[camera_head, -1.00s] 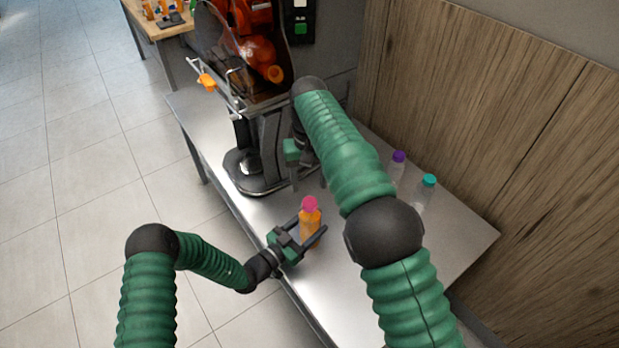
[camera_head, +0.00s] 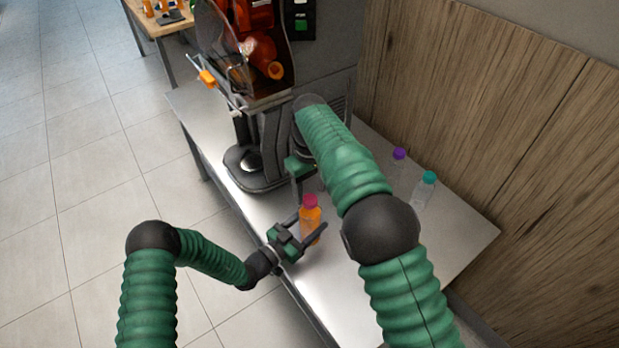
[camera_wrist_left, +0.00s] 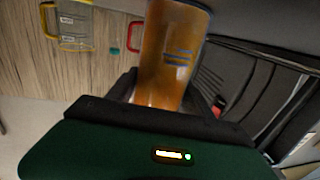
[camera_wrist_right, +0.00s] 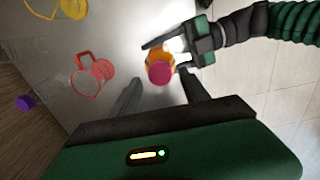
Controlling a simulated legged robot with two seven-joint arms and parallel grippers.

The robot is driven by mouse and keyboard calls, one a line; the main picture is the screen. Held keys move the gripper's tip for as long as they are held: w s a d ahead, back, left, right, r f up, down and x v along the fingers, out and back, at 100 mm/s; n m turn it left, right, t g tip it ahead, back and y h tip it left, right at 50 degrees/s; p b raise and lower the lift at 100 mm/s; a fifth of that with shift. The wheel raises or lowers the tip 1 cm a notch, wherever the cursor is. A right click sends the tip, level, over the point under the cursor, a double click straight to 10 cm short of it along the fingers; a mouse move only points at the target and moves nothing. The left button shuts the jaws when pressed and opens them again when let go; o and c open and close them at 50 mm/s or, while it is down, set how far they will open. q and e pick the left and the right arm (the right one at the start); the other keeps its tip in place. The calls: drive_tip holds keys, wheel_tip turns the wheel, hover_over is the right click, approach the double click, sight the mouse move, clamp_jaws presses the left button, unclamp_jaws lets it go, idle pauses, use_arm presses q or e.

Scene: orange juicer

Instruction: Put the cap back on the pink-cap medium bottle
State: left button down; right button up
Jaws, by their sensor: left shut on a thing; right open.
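The medium bottle (camera_head: 310,226) stands upright on the metal table, filled with orange juice. Its pink cap (camera_head: 309,200) sits at the top of the neck; I cannot tell whether it is tight. My left gripper (camera_head: 312,228) is shut on the bottle's body from the front left. The left wrist view shows the orange bottle body (camera_wrist_left: 172,55) between its fingers. My right gripper (camera_wrist_right: 161,78) is open, with its fingers pointing towards the pink cap (camera_wrist_right: 160,74) in the right wrist view. In the head view it is partly hidden behind my right arm, just above and behind the bottle.
The juicer (camera_head: 262,150) stands behind the bottle on the table (camera_head: 350,285). A purple-cap bottle (camera_head: 398,172) and a teal-cap bottle (camera_head: 423,192) stand at the right near the wooden wall. A red-handled jug (camera_wrist_right: 90,78) shows in the right wrist view. The table's front right is clear.

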drive_tip(key=shift+f, duration=1.3)
clamp_jaws()
drive_tip(key=shift+o, duration=0.8)
unclamp_jaws()
